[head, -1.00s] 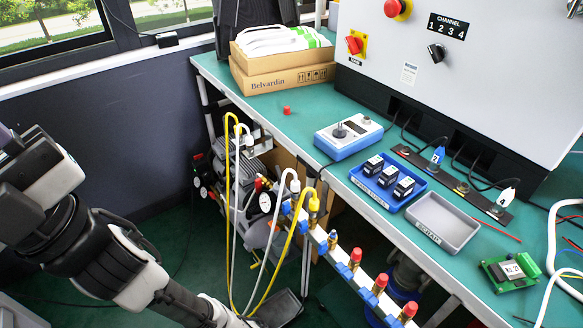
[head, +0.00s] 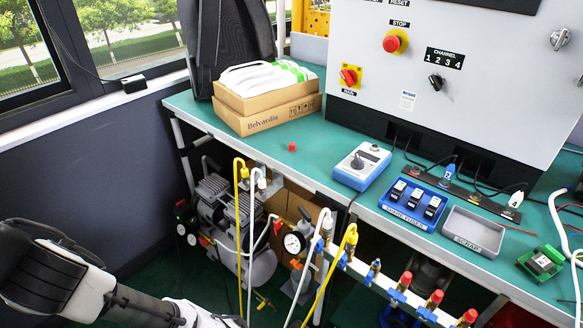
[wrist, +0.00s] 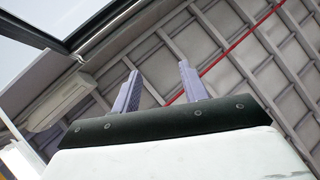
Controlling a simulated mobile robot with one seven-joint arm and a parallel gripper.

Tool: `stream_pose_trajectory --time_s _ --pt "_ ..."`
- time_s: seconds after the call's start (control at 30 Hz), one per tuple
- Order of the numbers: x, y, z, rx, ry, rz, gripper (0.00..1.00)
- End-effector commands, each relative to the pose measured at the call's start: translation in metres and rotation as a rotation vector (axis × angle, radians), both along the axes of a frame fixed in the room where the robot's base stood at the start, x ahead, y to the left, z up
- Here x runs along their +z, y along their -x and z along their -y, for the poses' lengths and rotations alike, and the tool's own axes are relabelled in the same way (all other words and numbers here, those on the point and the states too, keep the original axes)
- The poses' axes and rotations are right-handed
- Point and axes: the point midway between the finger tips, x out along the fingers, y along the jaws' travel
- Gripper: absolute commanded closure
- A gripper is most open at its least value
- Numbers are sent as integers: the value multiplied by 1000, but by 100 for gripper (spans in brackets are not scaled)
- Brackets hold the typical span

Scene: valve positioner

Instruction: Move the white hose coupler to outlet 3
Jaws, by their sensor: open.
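The white hose coupler (head: 326,222) sits at the near-left end of a rail of outlets (head: 357,264) below the bench edge, with its white hose hanging down. A yellow hose coupler (head: 350,238) sits just right of it. Further right is a bare brass outlet (head: 374,270), then several outlets with red caps (head: 405,281). I cannot read outlet numbers. My gripper (wrist: 158,84) is open and empty in the wrist view, pointing toward the ceiling. In the head view only my arm shows, at lower left, apart from the rail; the gripper is out of that frame.
The green bench (head: 325,160) holds a blue tester box (head: 361,167), a blue fuse tray (head: 396,214) and a grey scrap tray (head: 474,231). A compressor (head: 215,205) and a gauge (head: 293,243) stand below it. Yellow and white hoses hang before the rail.

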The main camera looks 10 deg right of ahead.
Motion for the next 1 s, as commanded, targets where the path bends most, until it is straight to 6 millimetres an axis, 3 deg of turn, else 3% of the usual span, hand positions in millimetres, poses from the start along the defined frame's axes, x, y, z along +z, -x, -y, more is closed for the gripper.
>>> stream_pose_trajectory --time_s 0.07,0.27,0.37,0.47,0.6,0.73,0.87,1.0 --pt "0 -40 -4 -27 121 -92 56" --pt "-37 -136 8 -103 411 -399 56" --pt "-64 -182 32 -166 538 -583 56" --pt "-94 -222 70 -246 647 -784 56" --pt "-138 -263 143 -380 765 -1094 56" --pt "-176 -280 230 -520 833 -1407 56" --pt "-207 -271 326 -669 855 -1735 56" --pt "-227 -238 419 -816 837 -2066 56"
